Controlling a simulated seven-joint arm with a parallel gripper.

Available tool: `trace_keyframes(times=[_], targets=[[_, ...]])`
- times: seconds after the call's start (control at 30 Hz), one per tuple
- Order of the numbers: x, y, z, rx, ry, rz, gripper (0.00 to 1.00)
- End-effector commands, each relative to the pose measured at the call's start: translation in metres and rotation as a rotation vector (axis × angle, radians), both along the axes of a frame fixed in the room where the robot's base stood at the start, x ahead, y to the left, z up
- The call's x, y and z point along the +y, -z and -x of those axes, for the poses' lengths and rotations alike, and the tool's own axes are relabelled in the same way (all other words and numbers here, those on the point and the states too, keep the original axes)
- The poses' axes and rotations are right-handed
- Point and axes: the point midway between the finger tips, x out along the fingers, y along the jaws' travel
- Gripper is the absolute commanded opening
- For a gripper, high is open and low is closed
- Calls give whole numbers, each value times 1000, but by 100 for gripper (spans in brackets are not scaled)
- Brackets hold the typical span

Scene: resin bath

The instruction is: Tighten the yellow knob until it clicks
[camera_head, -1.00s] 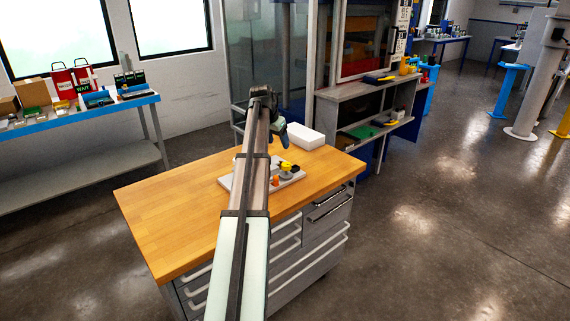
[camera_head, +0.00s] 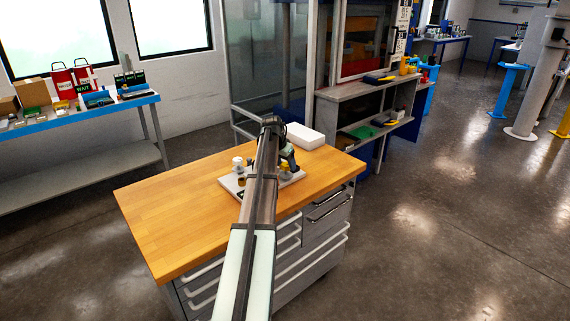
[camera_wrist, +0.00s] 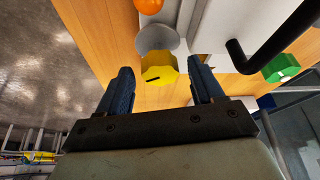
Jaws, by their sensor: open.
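The yellow knob (camera_wrist: 158,70) is faceted with a short black mark on its face. In the wrist view it sits on a round grey base (camera_wrist: 157,38) on a light board (camera_wrist: 205,22). My gripper (camera_wrist: 162,82) is open, with one dark finger on each side of the knob's lower edge. I cannot tell whether either finger touches it. In the head view the knob is a small yellow patch (camera_head: 286,168) beside my gripper (camera_head: 290,164), partly hidden by my arm.
An orange knob (camera_wrist: 149,5), a green knob (camera_wrist: 281,68) and a black bent handle (camera_wrist: 262,52) are close by on the board. A white box (camera_head: 305,136) stands behind on the wooden bench top (camera_head: 175,205). The bench's left side is clear.

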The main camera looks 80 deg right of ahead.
Motion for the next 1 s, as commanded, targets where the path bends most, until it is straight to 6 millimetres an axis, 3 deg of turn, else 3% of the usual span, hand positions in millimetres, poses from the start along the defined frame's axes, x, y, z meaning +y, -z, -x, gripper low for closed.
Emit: trace_keyframes(times=[0.3,0.9,1.0], targets=[[-1,2,0,0,0,0,67],[0,2,0,0,0,0,11],[-1,2,0,0,2,0,11]])
